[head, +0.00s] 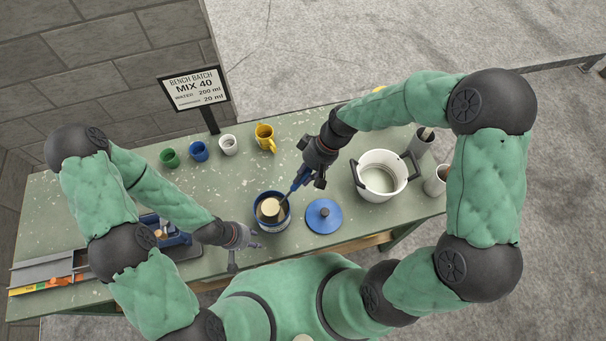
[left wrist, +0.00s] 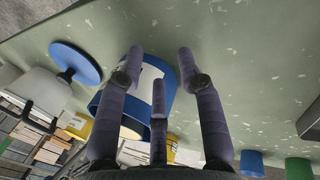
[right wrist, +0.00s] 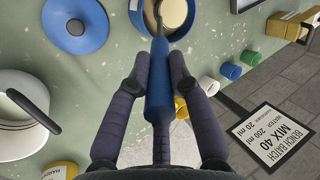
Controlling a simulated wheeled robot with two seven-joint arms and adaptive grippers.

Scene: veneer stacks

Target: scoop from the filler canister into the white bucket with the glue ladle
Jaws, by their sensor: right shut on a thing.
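The filler canister (head: 259,222) is blue with a pale label and stands open on the bench, beige filler inside. My right gripper (head: 307,176) is shut on the blue handle of the glue ladle (right wrist: 159,85), left of the white bucket. The ladle points down into the canister; its bowl is hard to tell from the filler. My left gripper (head: 254,242) is open beside the canister's near side; in the left wrist view its spread fingers (left wrist: 160,62) face the canister (left wrist: 150,82). Contact is unclear. The white bucket (head: 366,192) stands upright with two dark handles.
A blue lid (head: 323,216) lies between canister and bucket. Grey containers (head: 421,145) stand right of the bucket. A grey tray (head: 45,268) sits far left.

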